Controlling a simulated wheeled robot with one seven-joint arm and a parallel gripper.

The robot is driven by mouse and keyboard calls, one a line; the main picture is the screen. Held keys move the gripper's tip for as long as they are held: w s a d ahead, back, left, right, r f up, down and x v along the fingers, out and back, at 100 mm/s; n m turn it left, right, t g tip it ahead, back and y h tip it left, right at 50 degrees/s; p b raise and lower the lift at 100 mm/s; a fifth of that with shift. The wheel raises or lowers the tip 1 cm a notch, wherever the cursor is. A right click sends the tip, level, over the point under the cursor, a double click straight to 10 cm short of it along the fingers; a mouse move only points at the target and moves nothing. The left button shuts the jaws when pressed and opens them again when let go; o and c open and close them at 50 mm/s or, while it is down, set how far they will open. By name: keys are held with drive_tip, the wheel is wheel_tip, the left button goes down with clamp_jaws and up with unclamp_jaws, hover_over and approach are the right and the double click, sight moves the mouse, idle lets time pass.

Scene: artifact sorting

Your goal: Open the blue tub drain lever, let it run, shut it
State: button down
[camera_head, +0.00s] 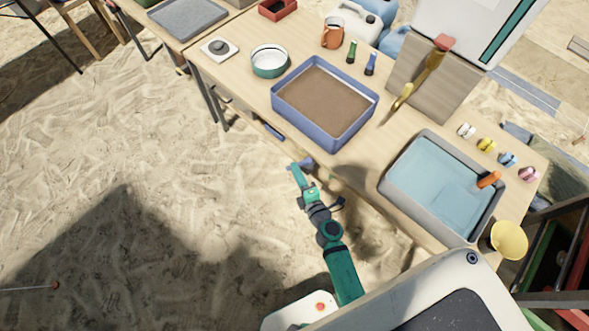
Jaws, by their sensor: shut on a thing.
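The blue tub (359,127) stands on the long wooden table, with flat brown contents in it. Below its front side, at the table's edge, a small blue drain lever (305,162) shows at the end of my gripper. My green gripper (299,170) reaches up from the lower middle and is shut on this lever. The fingers hide part of the lever, and its exact angle is too small to tell. No running stream is clear in this view.
A grey tub (387,187) of light-blue water stands to the right, with a yellow bucket (509,240) by its corner. A white-and-green bowl (268,64), an orange mug (332,33) and small bottles stand behind.

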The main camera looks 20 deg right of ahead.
drive_tip(key=shift+s+d+n+y, duration=0.1)
drive_tip(key=shift+s+n+y, duration=0.15)
drive_tip(key=shift+n+y, duration=0.3)
drive_tip(key=shift+s+d+n+y, duration=0.1)
drive_tip(key=shift+s+n+y, duration=0.2)
drive_tip(key=shift+y, duration=0.45)
drive_tip(key=c, duration=1.7)
unclamp_jaws()
drive_tip(key=v, duration=1)
drive_tip(key=shift+s+d+r, duration=0.15)
drive_tip(key=shift+s, duration=0.2)
